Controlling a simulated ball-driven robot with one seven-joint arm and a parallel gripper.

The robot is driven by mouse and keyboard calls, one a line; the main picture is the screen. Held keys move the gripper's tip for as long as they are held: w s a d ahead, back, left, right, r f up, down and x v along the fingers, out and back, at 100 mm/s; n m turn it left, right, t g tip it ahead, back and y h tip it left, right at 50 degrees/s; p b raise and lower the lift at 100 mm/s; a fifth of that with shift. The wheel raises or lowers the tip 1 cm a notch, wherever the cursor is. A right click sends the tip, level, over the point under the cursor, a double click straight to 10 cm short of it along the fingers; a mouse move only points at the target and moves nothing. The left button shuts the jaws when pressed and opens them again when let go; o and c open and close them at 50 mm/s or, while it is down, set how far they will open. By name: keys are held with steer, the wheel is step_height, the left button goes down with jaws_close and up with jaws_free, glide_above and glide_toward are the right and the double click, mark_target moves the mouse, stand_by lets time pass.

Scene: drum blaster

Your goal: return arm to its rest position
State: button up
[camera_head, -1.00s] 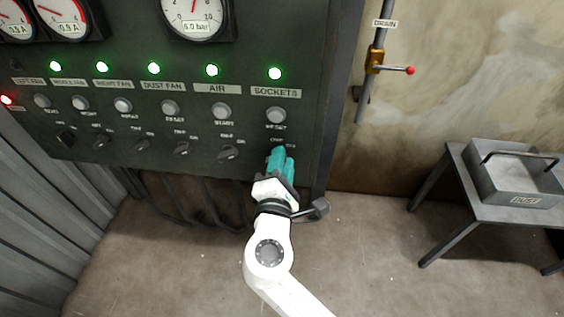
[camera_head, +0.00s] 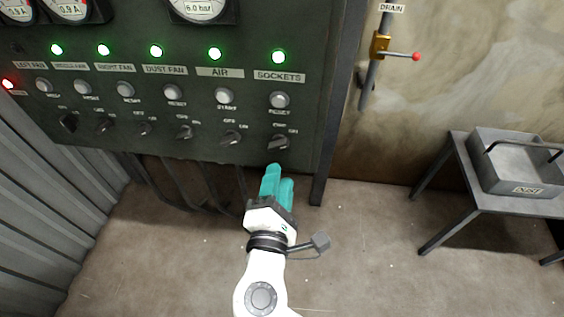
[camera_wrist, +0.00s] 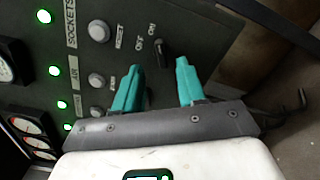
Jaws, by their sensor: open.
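My gripper (camera_head: 277,180) has teal fingers and sits just below the control panel in the head view, clear of the SOCKETS switch (camera_head: 278,142). In the wrist view my gripper (camera_wrist: 158,80) shows its two fingers apart with nothing between them. The SOCKETS switch (camera_wrist: 162,52) shows beyond the fingertips, apart from them. My white arm comes up from the bottom of the head view.
The dark panel (camera_head: 100,135) carries several knobs, buttons and gauges. Five-odd lamps aside, a row of green lamps (camera_head: 156,51) is lit and a red lamp (camera_head: 8,84) glows at left. A drain valve (camera_head: 380,46) and a grey dust tray (camera_head: 486,178) on a table stand right. Floor below is clear.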

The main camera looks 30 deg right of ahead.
steer(key=shift+v, duration=0.95)
steer(key=s+d+f+m+g+y+p, duration=0.1)
steer(key=s+d+f+m+g+p, duration=0.15)
steer(key=d+m+g, duration=0.35)
steer(key=s+d+f+m+g+y+p, duration=0.1)
steer(key=s+d+f+m+g+p, duration=0.2)
steer(key=d, duration=0.5)
steer(key=s+f+m+g+y+p, duration=0.1)
steer(key=s+f+m+g+y, duration=0.1)
steer(key=s+m+y, duration=0.2)
steer(key=s+a+f+m+g+y+p, duration=0.1)
steer(key=s+m+y, duration=0.3)
steer(key=s, duration=0.6)
steer(key=shift+s+f+g+p, duration=0.3)
steer(key=shift+f+g+p, duration=0.5)
